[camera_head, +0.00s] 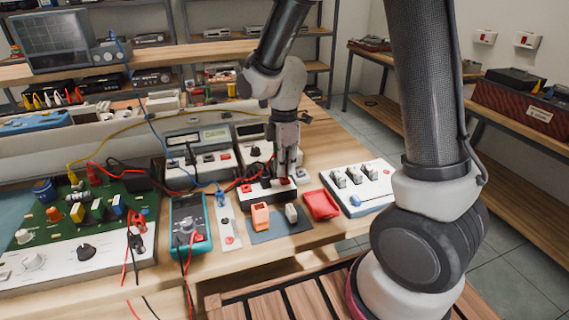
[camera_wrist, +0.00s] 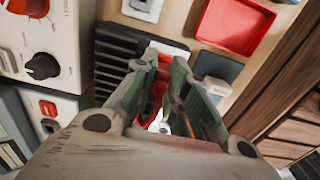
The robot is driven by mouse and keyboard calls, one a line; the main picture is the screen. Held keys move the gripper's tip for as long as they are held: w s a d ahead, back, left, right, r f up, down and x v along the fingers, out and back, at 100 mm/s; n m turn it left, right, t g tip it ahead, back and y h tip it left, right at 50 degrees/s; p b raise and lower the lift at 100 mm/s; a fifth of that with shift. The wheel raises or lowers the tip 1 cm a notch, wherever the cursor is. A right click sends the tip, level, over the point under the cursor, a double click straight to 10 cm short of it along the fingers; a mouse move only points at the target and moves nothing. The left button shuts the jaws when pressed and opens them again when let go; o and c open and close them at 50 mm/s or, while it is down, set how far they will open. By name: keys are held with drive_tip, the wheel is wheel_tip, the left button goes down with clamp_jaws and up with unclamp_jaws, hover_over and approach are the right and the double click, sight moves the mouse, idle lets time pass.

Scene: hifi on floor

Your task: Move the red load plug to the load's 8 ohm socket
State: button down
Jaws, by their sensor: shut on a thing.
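The load (camera_head: 262,195) is a low box with a dark top and pale front on the bench. Its black finned top (camera_wrist: 112,62) shows in the wrist view. My gripper (camera_head: 286,172) points down over the load's right part. In the wrist view my gripper (camera_wrist: 170,82) has its green-padded fingers closed around a red plug (camera_wrist: 156,103), partly hidden between them. Whether the plug's tip is in a socket or just above one cannot be told. The 8 ohm marking cannot be read.
A red tray (camera_head: 321,204) and a white switch box (camera_head: 358,187) stand to the right. An orange block (camera_head: 260,216) sits on a dark mat in front. A teal multimeter (camera_head: 190,224) and loose leads lie left. Instruments (camera_head: 202,157) stand behind.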

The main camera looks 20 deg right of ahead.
drive_tip(key=shift+f, duration=0.8)
idle(2.3)
drive_tip(key=c, duration=1.3)
unclamp_jaws()
drive_tip(key=shift+c, duration=0.2)
wheel_tip(320, 180, up, 17)
